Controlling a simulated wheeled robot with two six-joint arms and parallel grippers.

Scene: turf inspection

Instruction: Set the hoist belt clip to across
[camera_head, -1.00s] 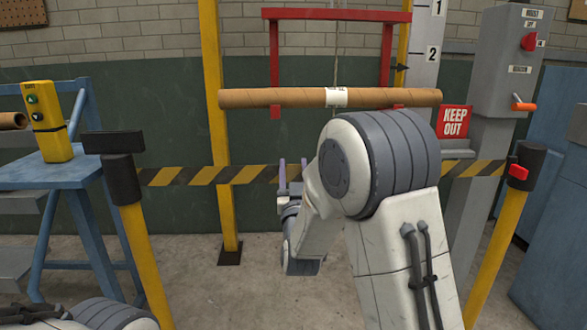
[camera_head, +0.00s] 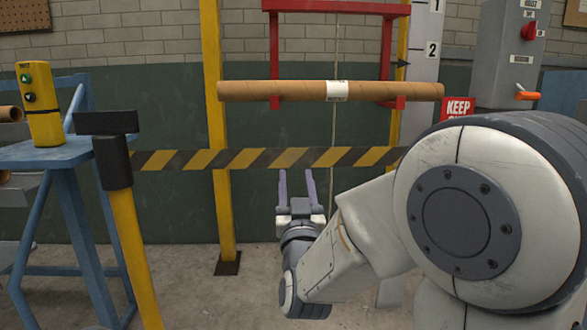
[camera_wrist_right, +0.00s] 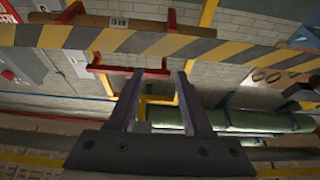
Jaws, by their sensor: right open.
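The black-and-yellow striped belt (camera_head: 270,158) runs level from the black head (camera_head: 112,155) of the left yellow post (camera_head: 135,250) toward the right. Its right end and any clip there are hidden behind my right arm. My right gripper (camera_head: 297,178) points upward, open and empty, with its two fingertips just below the belt's lower edge in the head view. In the right wrist view the belt (camera_wrist_right: 150,40) crosses above the open fingers (camera_wrist_right: 160,76), apart from them in the picture. My left gripper is not in view.
A cardboard tube (camera_head: 270,91) rests on a red frame (camera_head: 274,50) behind the belt. A yellow button box (camera_head: 42,105) stands on a blue stand (camera_head: 60,152) at left. A grey cabinet (camera_head: 500,60) with an orange lever (camera_head: 528,96) is at right. The KEEP sign (camera_head: 457,107) is partly covered.

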